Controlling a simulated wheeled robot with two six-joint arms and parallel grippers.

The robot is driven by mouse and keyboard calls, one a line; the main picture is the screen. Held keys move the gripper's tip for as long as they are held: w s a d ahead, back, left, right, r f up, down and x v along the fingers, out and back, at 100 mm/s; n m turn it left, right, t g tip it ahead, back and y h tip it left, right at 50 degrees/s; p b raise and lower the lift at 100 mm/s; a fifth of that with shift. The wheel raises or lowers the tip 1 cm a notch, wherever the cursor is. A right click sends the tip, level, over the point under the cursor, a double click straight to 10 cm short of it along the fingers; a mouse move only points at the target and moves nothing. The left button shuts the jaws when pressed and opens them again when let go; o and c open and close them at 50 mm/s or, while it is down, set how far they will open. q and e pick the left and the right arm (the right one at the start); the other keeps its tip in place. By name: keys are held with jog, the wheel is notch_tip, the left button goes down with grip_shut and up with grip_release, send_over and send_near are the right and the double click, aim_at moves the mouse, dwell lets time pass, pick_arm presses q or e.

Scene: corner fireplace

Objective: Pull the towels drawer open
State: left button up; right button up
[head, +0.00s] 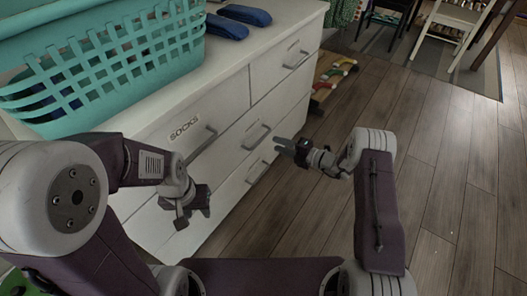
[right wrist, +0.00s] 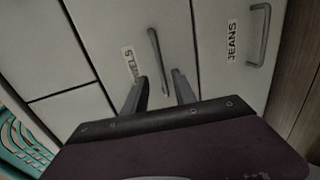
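The towels drawer (right wrist: 115,22) is a white dresser front, and it looks closed. My right gripper (right wrist: 160,76) is open in front of that handle; contact cannot be told. It also shows in the head view (head: 279,146), just off the dresser. My left gripper (head: 196,206) hangs beside the dresser front, away from the handles.
The socks drawer (head: 165,130) and a jeans drawer (right wrist: 228,75) adjoin it, both closed. A teal basket (head: 110,62) and blue folded items (head: 228,27) are on the dresser top.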

aim_at(262, 138)
jog(key=shift+w+d+f, duration=0.1)
jog(key=b+x, duration=0.5)
jog(key=x, duration=0.4)
grip_shut()
dwell(1.3)
